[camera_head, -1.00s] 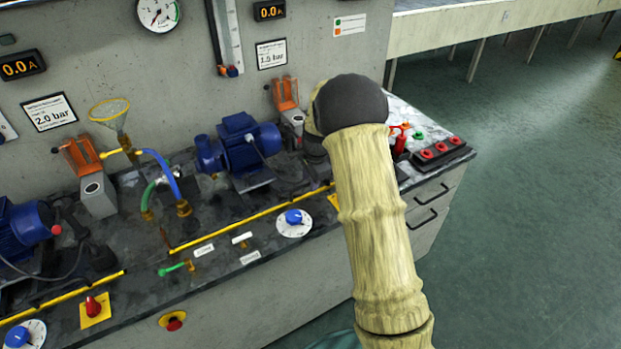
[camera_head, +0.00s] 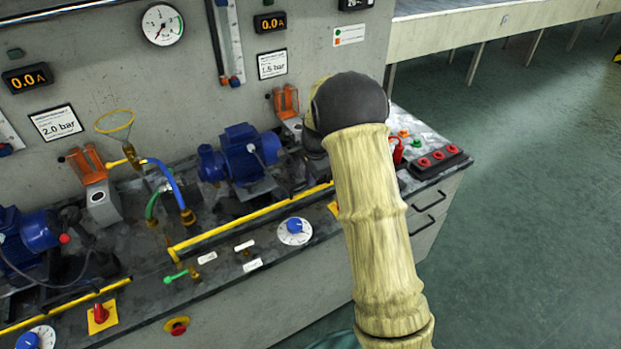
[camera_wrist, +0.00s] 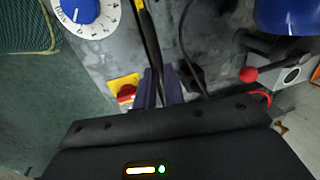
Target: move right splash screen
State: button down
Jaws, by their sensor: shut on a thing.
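The right splash screen shows as a yellow bar (camera_head: 250,220) along the bench front, before the right blue pump. It sits slightly above the bench top; a short yellow piece drops at its left end. In the wrist view its yellow and black edge (camera_wrist: 149,40) runs down into my gripper (camera_wrist: 162,88). My gripper is shut on it near its right end. In the head view my pale arm and its dark joint hide my gripper and that end. I cannot see a clear panel in either view.
The right pump (camera_head: 240,155) stands close behind the bar, with a blue-and-white dial (camera_head: 295,231) in front. A red switch (camera_wrist: 126,93) is beside my fingers. The left yellow bar (camera_head: 65,299) and hoses (camera_head: 170,185) lie left. Open floor is right.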

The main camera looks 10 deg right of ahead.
notch_tip(320, 180, up, 22)
jog(key=p, duration=1.3)
jog(key=shift+w+f, duration=0.15)
jog(key=shift+f, duration=0.1)
jog(key=shift+r, duration=0.1)
jog(key=c, duration=1.6)
grip_release()
jog(key=shift+o, duration=0.6)
jog(key=s+r+b, duration=0.1)
jog(key=r, duration=0.7)
jog(key=s+d+r+b, duration=0.1)
jog(key=s+r, duration=0.1)
jog(key=r, duration=0.7)
jog(key=shift+s, duration=0.25)
